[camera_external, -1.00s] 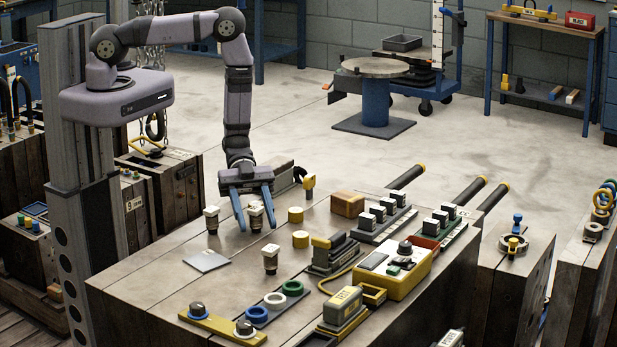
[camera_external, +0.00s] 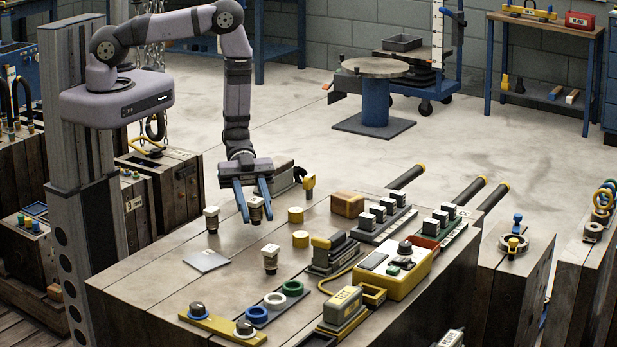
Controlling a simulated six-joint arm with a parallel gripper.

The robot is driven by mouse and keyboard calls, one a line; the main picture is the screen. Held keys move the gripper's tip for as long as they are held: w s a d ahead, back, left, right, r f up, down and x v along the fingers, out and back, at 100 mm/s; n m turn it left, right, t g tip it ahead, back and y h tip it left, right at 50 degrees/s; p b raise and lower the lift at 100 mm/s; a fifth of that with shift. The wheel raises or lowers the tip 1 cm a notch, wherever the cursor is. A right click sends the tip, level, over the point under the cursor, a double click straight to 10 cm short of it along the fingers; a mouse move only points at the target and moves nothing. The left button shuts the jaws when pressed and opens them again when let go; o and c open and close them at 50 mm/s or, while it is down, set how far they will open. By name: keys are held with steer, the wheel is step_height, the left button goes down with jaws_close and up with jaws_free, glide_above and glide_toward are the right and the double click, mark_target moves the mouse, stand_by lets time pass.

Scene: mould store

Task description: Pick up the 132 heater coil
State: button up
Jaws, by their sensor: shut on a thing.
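My gripper (camera_external: 257,213) points down over the wooden bench (camera_external: 130,273). Its two blue fingers are shut on a small dark heater coil with a pale top (camera_external: 256,209), which looks upright and a little above the bench. The number on it is too small to read. Two similar coils stand upright on the bench: one coil to the left (camera_external: 212,221) and another coil nearer the camera (camera_external: 270,260). Their markings cannot be read either.
A flat grey plate (camera_external: 206,260) lies at the left. Yellow cylinders (camera_external: 301,239), a wooden block (camera_external: 347,204) and a yellow control box (camera_external: 394,272) stand to the right. A strip with coloured rings (camera_external: 275,300) lies in front. Bare bench shows around the standing coils.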

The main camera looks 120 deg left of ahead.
mark_target(254, 201)
steer(key=shift+r+b, duration=0.55)
steer(key=shift+r, duration=3.45)
